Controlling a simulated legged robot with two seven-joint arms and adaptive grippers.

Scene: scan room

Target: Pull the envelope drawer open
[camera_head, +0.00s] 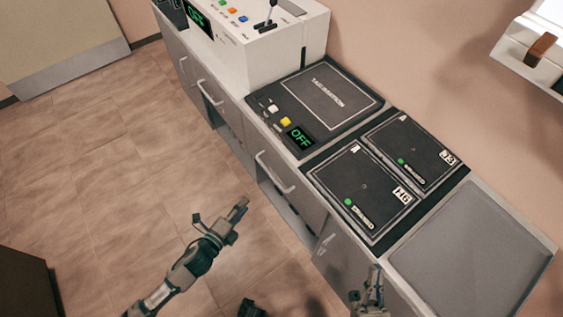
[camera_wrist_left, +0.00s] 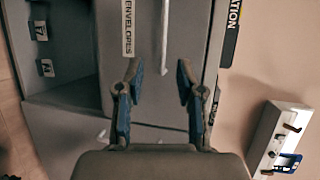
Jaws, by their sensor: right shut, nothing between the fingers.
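The envelope drawer (camera_wrist_left: 145,85) is a grey front with a white "ENVELOPES" label (camera_wrist_left: 128,28) and a long pale bar handle (camera_wrist_left: 165,35) in the left wrist view. In the head view, a grey drawer front with a bar handle (camera_head: 275,173) is in the counter's side; its label is not readable there. My left gripper (camera_head: 240,207) is open and empty, in front of the counter and apart from the handle. Its fingers (camera_wrist_left: 159,72) are spread, with the handle ahead between them. My right gripper (camera_head: 371,283) is shut and empty near the counter's front edge.
An open compartment (camera_wrist_left: 55,50) with small labels adjoins the drawer. Another handle (camera_head: 210,93) is farther along the counter. Black panels (camera_head: 360,190) and a white console (camera_head: 245,50) stand on top. The tiled floor (camera_head: 110,170) left is clear. A wall unit (camera_head: 530,50) is at right.

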